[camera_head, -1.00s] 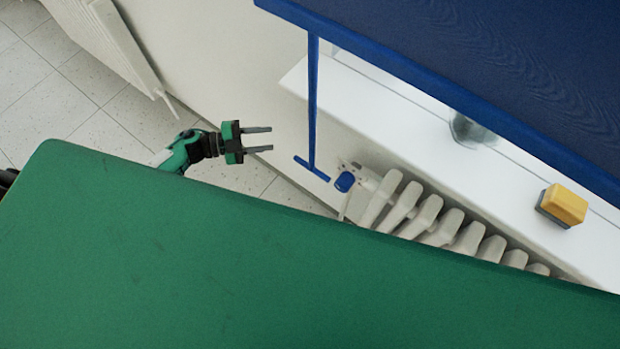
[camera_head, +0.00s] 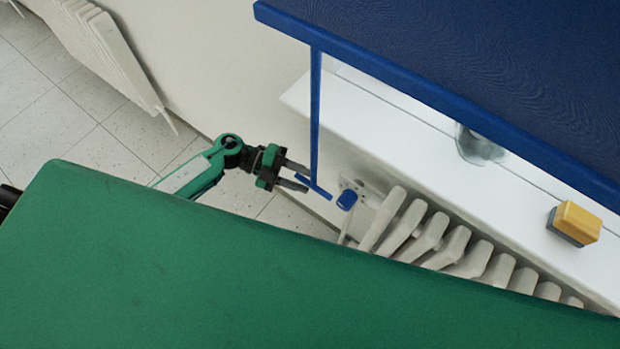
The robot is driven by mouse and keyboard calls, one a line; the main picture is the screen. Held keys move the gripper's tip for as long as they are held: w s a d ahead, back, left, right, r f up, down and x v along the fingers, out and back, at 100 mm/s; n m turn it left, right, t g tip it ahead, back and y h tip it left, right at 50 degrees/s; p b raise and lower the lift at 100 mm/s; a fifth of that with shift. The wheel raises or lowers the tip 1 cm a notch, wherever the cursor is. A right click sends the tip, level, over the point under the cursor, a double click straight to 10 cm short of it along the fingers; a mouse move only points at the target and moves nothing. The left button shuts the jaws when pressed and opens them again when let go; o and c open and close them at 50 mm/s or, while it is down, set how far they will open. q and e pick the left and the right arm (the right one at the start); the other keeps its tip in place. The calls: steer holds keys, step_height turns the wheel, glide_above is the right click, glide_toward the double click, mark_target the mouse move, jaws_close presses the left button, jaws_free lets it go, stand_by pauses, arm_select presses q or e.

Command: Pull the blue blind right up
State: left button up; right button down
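The blue blind (camera_head: 470,70) hangs at the upper right, its lower bar over the window sill. A blue pull strap (camera_head: 315,120) hangs from the bar's left part and ends in a short blue crossbar handle (camera_head: 318,190). My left gripper (camera_head: 300,177) is open, its two fingers pointing right at the strap's lower end, beside the handle. I cannot tell whether the strap is between the fingers or if they touch it. My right gripper is not in view.
A green board or table top (camera_head: 200,270) fills the foreground. A white radiator (camera_head: 440,240) with a blue valve knob (camera_head: 347,199) stands below the white sill (camera_head: 370,125). A yellow sponge (camera_head: 576,221) and a glass jar (camera_head: 478,145) are on the sill. Another radiator (camera_head: 105,55) is at the upper left.

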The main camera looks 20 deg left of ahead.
arm_select(q)
steer(key=shift+x, duration=1.35)
steer(key=shift+f, duration=0.1)
jaws_close()
